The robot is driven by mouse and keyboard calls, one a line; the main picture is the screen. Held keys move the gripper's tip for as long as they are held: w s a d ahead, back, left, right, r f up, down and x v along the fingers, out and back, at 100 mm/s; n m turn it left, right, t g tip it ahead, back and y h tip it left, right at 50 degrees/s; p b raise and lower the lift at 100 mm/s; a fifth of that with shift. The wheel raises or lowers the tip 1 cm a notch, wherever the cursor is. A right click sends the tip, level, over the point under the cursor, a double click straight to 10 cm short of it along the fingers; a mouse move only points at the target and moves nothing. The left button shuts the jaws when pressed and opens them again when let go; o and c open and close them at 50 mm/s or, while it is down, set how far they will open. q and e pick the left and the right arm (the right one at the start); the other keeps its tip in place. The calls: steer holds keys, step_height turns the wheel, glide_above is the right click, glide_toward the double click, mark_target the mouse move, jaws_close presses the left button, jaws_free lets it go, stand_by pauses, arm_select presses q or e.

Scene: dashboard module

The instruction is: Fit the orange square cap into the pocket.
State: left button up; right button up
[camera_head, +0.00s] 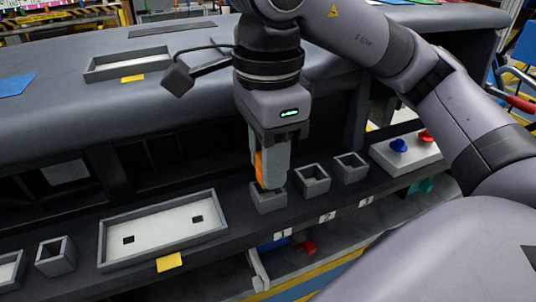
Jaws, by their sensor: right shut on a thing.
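My right gripper (270,185) points down over the leftmost of three small square grey pockets (268,201) on the dashboard's front ledge. It is shut on the orange square cap (259,166), of which only an orange strip shows beside the near finger. The fingertips are at the pocket's opening. The finger hides most of the cap, and I cannot tell whether its lower end is inside the pocket. My left gripper is not in view.
Two more square pockets, a middle one (313,179) and a right one (350,167), stand close to the right. A grey tray (104,250) lies left. A panel with a blue knob (399,145) and a red knob (425,136) stands further right.

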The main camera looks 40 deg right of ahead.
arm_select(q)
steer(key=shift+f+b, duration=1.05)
arm_select(e)
steer(key=shift+f, duration=1.1)
steer(key=o, duration=1.1)
steer(key=shift+r, duration=0.5)
step_height(320, 180, up, 5)
steer(key=shift+f+p, duration=0.15)
steer(key=shift+p, duration=0.65)
steer(key=shift+r, duration=0.6)
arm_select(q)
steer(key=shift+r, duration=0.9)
arm_select(e)
steer(key=shift+r, duration=0.15)
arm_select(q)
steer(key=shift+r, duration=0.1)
